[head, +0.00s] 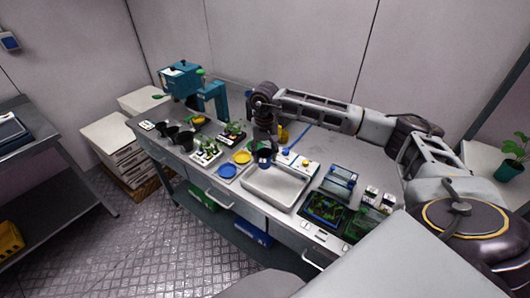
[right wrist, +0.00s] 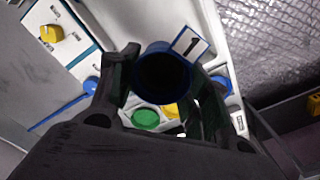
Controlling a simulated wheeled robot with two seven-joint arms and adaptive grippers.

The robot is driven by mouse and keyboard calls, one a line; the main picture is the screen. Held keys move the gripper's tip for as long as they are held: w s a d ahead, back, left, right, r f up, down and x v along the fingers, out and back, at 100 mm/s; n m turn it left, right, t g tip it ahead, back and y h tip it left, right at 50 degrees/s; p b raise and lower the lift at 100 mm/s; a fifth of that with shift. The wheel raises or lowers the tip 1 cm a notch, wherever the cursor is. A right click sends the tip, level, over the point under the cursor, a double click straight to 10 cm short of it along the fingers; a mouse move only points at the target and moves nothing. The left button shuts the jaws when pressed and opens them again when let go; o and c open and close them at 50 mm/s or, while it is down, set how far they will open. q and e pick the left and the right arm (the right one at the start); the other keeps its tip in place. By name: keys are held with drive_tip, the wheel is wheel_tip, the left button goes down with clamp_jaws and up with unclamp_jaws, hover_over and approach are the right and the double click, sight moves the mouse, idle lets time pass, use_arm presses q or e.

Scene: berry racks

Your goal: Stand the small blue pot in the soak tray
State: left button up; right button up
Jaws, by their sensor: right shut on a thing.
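The small blue pot (head: 264,154) is in my right gripper (head: 264,143), which is shut on it near the tray's back left corner. In the right wrist view the pot (right wrist: 163,76) shows its dark, empty-looking mouth and blue rim between the fingers of the gripper (right wrist: 160,90). A white card with the number 1 (right wrist: 191,43) shows at its rim. The pale rectangular basin, seemingly the soak tray (head: 278,186), looks empty. I cannot tell whether the pot touches anything below. My left gripper is not in view.
Blue (head: 227,171) and yellow (head: 242,157) discs lie left of the basin. Seedling trays (head: 206,152) and dark pots (head: 185,140) stand farther left. A blue rack (head: 340,180) and a dark tray of greenery (head: 325,208) stand to the right.

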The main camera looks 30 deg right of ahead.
sight(264, 166)
drive_tip(key=shift+w+a+m, duration=0.1)
drive_tip(key=shift+a+m, duration=0.1)
drive_tip(key=shift+m, duration=0.1)
drive_tip(key=shift+d, duration=0.1)
drive_tip(key=shift+f, duration=0.1)
idle(0.3)
drive_tip(key=shift+f+b, duration=1.45)
drive_tip(key=shift+f, duration=1.85)
drive_tip(key=shift+f+b, duration=0.45)
drive_tip(key=shift+f, duration=0.1)
drive_tip(key=o, duration=1.1)
drive_tip(key=shift+o, duration=0.2)
drive_tip(key=shift+r, duration=0.1)
